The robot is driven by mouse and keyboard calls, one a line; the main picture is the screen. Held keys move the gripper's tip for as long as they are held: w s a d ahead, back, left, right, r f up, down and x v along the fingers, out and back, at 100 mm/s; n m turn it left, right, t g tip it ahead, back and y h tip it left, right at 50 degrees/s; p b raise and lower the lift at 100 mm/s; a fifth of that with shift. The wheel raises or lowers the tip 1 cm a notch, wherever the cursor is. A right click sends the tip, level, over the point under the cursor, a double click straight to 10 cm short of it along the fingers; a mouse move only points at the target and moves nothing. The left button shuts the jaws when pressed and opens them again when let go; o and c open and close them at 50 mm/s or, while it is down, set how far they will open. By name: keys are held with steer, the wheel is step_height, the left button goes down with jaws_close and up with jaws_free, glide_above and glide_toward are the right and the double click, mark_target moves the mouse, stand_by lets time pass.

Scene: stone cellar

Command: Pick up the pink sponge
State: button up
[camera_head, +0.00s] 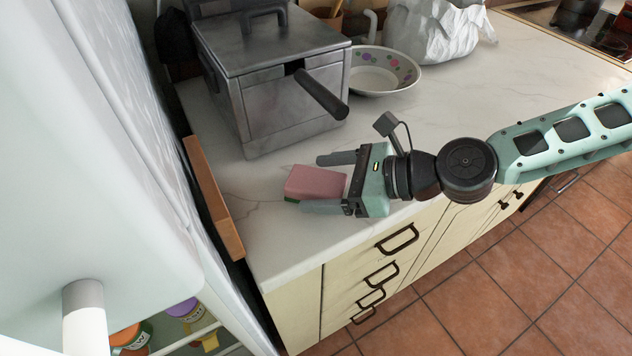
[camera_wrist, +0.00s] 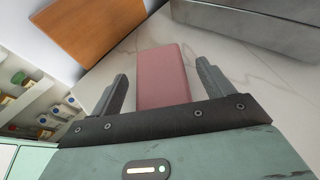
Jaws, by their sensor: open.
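The pink sponge (camera_head: 315,183) lies flat on the pale marble counter (camera_head: 445,128), near its front left corner. A strip of green shows along its lower edge. My gripper (camera_head: 320,184) is open, with one finger on each side of the sponge. In the wrist view the sponge (camera_wrist: 163,75) lies between the two fingers of my gripper (camera_wrist: 163,85) and extends beyond their tips. A gap shows between the sponge and each finger. The near end of the sponge is hidden behind the gripper's body.
A metal deep fryer (camera_head: 285,105) with a black handle stands just behind the sponge. A patterned bowl (camera_head: 385,90) and a crumpled white bag (camera_head: 435,30) are farther back. A wooden board (camera_head: 213,197) stands at the counter's left edge, beside a white fridge (camera_head: 110,130). Free counter lies to the right.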

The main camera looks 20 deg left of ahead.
steer(key=shift+x, duration=1.15)
steer(key=c, duration=1.1)
steer(key=shift+r, duration=0.1)
